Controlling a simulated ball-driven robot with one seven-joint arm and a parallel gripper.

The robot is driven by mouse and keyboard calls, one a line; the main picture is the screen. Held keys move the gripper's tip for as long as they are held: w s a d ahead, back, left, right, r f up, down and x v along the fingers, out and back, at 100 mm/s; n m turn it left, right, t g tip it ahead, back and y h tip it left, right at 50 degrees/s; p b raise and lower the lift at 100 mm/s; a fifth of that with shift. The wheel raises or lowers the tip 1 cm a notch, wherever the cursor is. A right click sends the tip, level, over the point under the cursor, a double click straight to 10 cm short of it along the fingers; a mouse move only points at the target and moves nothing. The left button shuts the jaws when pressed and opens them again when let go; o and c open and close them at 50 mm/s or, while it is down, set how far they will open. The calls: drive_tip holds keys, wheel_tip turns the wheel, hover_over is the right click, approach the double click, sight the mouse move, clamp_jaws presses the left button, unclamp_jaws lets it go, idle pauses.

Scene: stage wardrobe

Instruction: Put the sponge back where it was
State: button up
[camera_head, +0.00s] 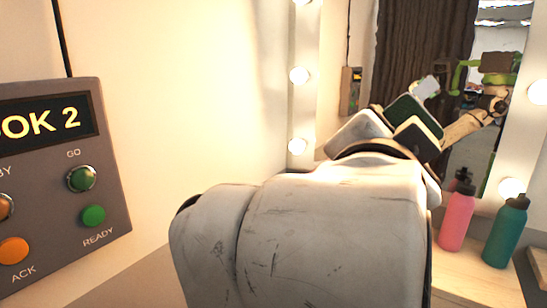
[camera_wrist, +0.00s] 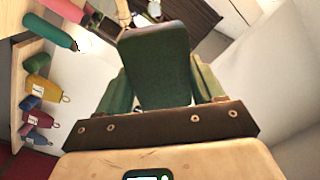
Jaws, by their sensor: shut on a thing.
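The sponge (camera_wrist: 157,62) is a dark green block. In the wrist view it stands out between the two green fingers of my gripper (camera_wrist: 160,82), which is shut on it. The sponge (camera_head: 414,112) also shows in the head view, beyond my arm and in front of the mirror. It is held tilted there, partly hidden by the fingers. No other surface is seen touching it.
A pink bottle (camera_head: 457,215) and a teal bottle (camera_head: 505,232) stand on the counter at right. A lit mirror is behind them. A button panel (camera_head: 60,190) is on the left wall. Several coloured tagged items, one yellow (camera_wrist: 42,88), show at left in the wrist view.

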drive_tip(key=w+f+n+t+y, duration=0.1)
drive_tip(key=w+f+n+y, duration=0.15)
drive_tip(key=w+f, duration=0.45)
drive_tip(key=w+d+f+n+t+y, duration=0.1)
drive_tip(key=w+f+n+y, duration=0.15)
drive_tip(key=f, duration=0.85)
drive_tip(key=w+f+n+y, duration=0.1)
drive_tip(key=w+f+y, duration=0.25)
drive_tip(key=f, duration=0.85)
drive_tip(key=s+d+f, duration=0.2)
drive_tip(key=s+f, duration=0.7)
drive_tip(key=f, duration=0.5)
drive_tip(key=s+d+f, duration=0.3)
drive_tip(key=s+f, duration=0.7)
drive_tip(key=f, duration=0.5)
drive_tip(key=shift+f, duration=0.15)
drive_tip(key=shift+y, duration=0.25)
